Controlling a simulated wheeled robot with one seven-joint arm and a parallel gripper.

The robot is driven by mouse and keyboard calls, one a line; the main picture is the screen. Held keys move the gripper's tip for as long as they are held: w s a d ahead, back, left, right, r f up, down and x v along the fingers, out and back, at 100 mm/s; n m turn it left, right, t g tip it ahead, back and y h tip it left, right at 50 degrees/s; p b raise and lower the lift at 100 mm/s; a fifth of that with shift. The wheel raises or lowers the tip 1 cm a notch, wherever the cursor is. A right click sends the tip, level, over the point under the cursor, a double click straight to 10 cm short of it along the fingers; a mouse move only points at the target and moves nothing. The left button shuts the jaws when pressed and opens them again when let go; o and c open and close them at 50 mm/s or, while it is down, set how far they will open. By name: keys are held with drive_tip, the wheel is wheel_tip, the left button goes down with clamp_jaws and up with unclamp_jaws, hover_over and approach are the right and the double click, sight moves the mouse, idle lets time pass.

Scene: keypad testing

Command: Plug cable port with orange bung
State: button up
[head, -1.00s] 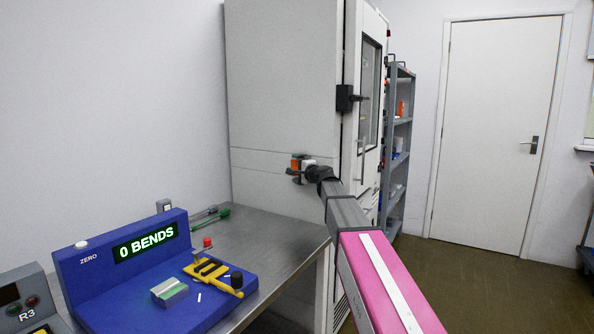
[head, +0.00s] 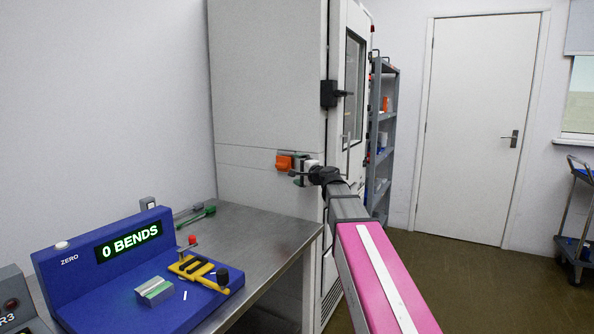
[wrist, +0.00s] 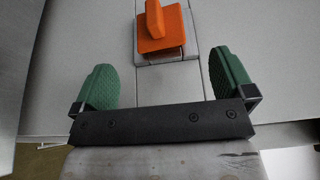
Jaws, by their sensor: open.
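The orange bung (head: 284,162) is at the side wall of the tall pale grey cabinet (head: 265,85). In the wrist view the bung (wrist: 164,30) shows a square flange and a raised grip. Its flange lies against a grey square collar (wrist: 162,58) on the wall; the port opening itself is hidden behind it. My gripper (head: 299,171) is just right of the bung in the head view. In the wrist view my gripper (wrist: 163,76) has its green pads wide apart, with nothing between them, and the bung stands beyond the fingertips, apart from them.
A steel bench (head: 265,232) stands in front of the cabinet. It bears a blue bend-testing unit (head: 130,270) with a yellow tool (head: 200,272). A shelf rack (head: 382,140) stands behind the cabinet. The floor towards the white door (head: 475,130) is clear.

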drive_tip(key=shift+a+f, duration=0.1)
drive_tip(key=c, duration=0.9)
drive_tip(key=shift+w+a+f+n+g, duration=0.1)
drive_tip(key=shift+a+f+n+g, duration=0.4)
drive_tip(key=shift+a+f+n, duration=0.3)
clamp_jaws()
drive_tip(key=n+t+h, duration=0.1)
drive_tip(key=n+h, duration=1.9)
drive_tip(key=n, duration=0.2)
approach(279, 167)
drive_tip(key=shift+x, duration=3.65)
drive_tip(key=shift+d, duration=0.1)
